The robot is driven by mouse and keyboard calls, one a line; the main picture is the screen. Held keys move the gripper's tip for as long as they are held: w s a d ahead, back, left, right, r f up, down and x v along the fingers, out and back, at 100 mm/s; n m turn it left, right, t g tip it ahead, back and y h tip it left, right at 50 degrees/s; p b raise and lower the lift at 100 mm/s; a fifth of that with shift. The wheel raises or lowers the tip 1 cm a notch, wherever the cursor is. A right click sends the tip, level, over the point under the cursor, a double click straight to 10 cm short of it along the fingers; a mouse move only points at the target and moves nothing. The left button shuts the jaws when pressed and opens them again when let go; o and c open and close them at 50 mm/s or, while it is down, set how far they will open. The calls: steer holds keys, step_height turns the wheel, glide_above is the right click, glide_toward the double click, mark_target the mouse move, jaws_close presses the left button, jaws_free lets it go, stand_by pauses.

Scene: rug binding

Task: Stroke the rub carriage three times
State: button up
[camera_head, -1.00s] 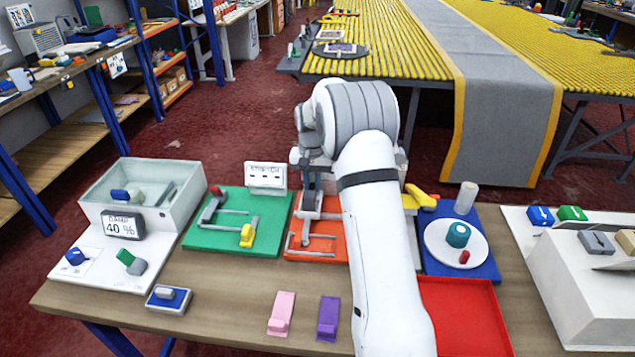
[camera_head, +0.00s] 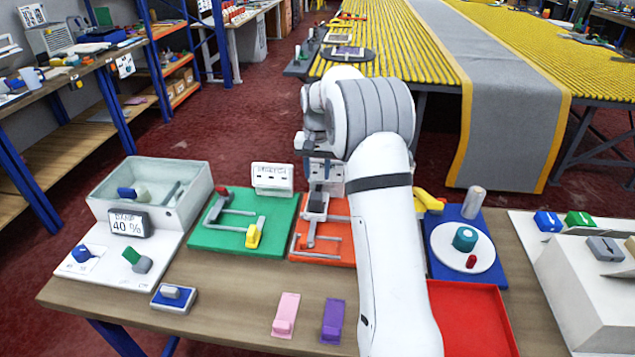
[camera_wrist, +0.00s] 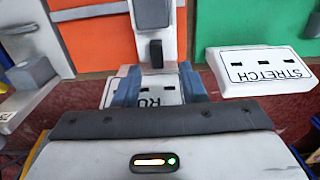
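The rub carriage (camera_head: 316,206) is a grey-white block on the orange board (camera_head: 338,250) with grey rails. In the wrist view the carriage (camera_wrist: 152,14) is at the top centre, with a dark upright knob (camera_wrist: 156,54) at its near end. My gripper (camera_wrist: 160,88) has two blue-grey fingers standing apart. The knob shows between and just beyond their tips; I cannot tell whether they touch it. A white label plate (camera_wrist: 150,92), partly readable as "RU", shows between the fingers. In the head view my gripper (camera_head: 321,172) is at the far end of the orange board, partly hidden by my arm.
A green board (camera_head: 220,238) with a yellow-handled slider and a STRETCH sign (camera_head: 272,178) stand left of the orange board. A blue board (camera_head: 490,262) with a white disc and a red tray (camera_head: 480,310) are right. Pink (camera_head: 286,314) and purple (camera_head: 333,320) blocks lie in front.

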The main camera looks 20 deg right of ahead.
mark_target(319, 187)
steer(key=shift+r, duration=1.35)
steer(key=shift+d+r+p, duration=0.1)
steer(key=shift+r+p, duration=0.05)
steer(key=shift+p, duration=0.5)
steer(key=shift+w+d+p, duration=0.1)
steer(key=shift+d+p, duration=0.1)
steer(key=shift+p, duration=0.15)
steer(key=shift+f, duration=0.5)
step_height(319, 187, down, 7)
steer(key=shift+f, duration=0.2)
